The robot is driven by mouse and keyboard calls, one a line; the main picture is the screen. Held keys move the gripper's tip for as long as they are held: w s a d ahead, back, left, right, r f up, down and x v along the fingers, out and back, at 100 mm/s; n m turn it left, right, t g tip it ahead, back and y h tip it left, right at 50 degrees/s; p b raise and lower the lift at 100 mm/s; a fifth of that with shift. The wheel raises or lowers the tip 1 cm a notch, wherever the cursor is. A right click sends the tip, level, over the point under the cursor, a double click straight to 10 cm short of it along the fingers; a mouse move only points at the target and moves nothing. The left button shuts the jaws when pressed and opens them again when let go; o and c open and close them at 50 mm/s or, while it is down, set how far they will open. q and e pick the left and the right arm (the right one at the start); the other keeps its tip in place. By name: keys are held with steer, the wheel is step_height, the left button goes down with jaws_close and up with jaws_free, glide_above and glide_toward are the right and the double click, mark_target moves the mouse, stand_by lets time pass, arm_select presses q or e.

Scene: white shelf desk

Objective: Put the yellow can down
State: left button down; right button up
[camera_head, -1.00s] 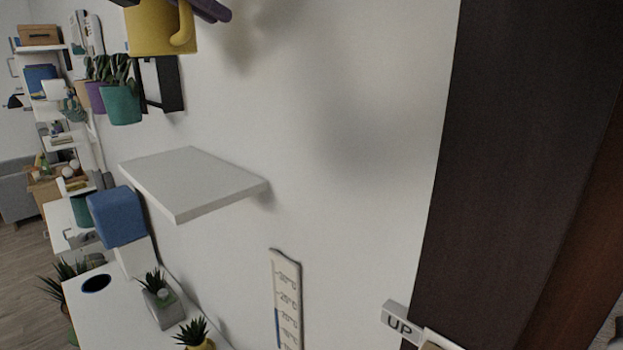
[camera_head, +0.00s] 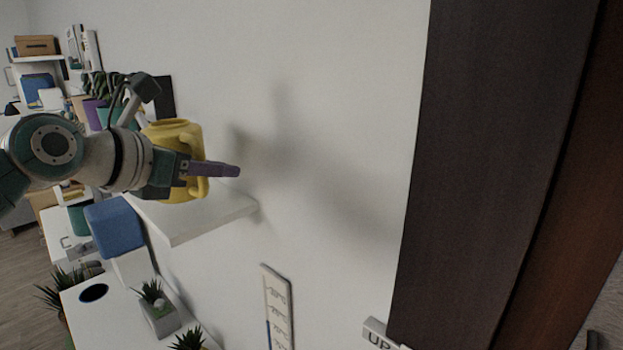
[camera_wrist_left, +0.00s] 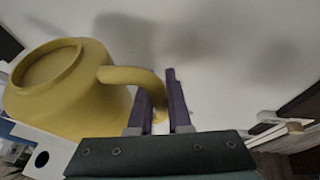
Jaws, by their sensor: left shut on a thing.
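The yellow can (camera_head: 178,134) looks like a yellow pitcher with a handle. In the head view it is upright at the white wall shelf (camera_head: 218,216); I cannot tell whether its bottom touches the shelf. My left gripper (camera_head: 232,171) comes in from the left and is shut on the can's handle. In the left wrist view the can (camera_wrist_left: 65,95) fills the left side, and its handle runs between the purple fingers of the gripper (camera_wrist_left: 165,105). The forearm and gripper hide part of the can and the shelf. My right gripper is not in view.
Below the shelf are a blue box (camera_head: 115,228), a white desk (camera_head: 115,310) and a small potted plant (camera_head: 155,308). A thermometer (camera_head: 278,305) hangs on the wall. The right part of the shelf is bare. A dark panel (camera_head: 490,150) stands at the right.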

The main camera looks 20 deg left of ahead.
mark_target(208, 189)
arm_select(q)
steer(key=shift+f, duration=1.55)
steer(key=shift+f, duration=0.2)
steer(key=c, duration=0.9)
jaws_free()
steer(key=shift+o, duration=0.2)
steer(key=shift+r, duration=0.1)
